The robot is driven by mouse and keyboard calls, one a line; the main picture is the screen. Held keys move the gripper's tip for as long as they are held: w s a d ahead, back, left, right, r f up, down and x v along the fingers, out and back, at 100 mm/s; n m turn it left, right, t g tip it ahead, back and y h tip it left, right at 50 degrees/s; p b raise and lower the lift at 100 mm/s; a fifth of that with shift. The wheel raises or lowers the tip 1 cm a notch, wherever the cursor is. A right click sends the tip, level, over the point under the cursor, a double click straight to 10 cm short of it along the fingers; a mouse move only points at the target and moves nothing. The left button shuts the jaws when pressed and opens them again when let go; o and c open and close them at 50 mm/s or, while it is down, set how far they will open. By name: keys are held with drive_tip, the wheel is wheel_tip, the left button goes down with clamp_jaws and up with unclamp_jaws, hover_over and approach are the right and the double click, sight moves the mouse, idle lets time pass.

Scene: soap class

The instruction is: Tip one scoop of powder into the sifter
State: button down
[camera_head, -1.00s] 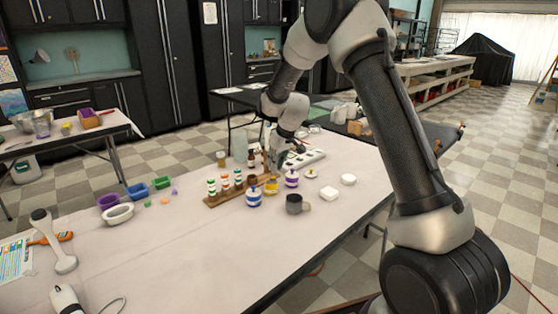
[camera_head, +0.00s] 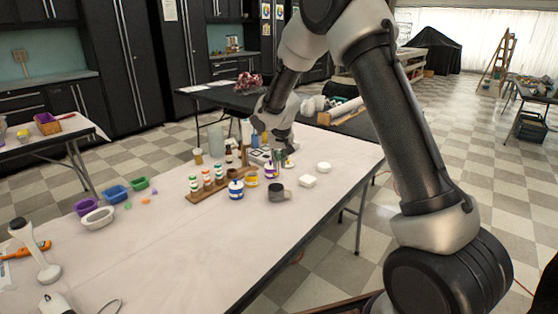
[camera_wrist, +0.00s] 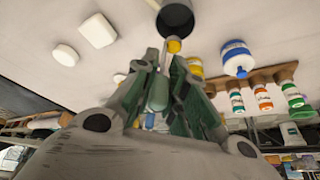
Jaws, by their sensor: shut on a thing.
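My gripper (camera_head: 277,152) is over the far part of the white table, beyond the dark mug; its fingertips also show in the wrist view (camera_wrist: 165,58). It is shut on a slim greyish-green thing (camera_wrist: 158,92), which I cannot identify for certain as the scoop. A small yellow end (camera_wrist: 174,45) shows just past the fingertips, in front of the dark mug (camera_wrist: 175,17); I cannot tell whether it belongs to the held thing. A silvery shape (camera_head: 281,156) sits below my gripper in the head view, too small to name as the sifter. No powder can be made out.
A wooden rack (camera_head: 204,193) with several small bottles, a blue-and-white jar (camera_head: 236,190), a yellow jar (camera_head: 251,181) and the mug (camera_head: 277,192) stand close by. The front of the table (camera_head: 190,250) is mostly clear.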

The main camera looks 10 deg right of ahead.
drive_tip(key=shift+d+f+m, duration=0.1)
drive_tip(key=shift+d+m, duration=0.15)
drive_tip(key=shift+m, duration=0.05)
drive_tip(key=d+f+m+t+y, duration=0.3)
drive_tip(key=d+f+y, duration=0.2)
drive_tip(key=y, duration=0.7)
wheel_tip(320, 180, down, 2)
drive_tip(key=shift+s+d+y, duration=0.3)
drive_tip(key=shift+s+d, duration=0.1)
drive_tip(key=shift+s, duration=0.05)
idle(0.6)
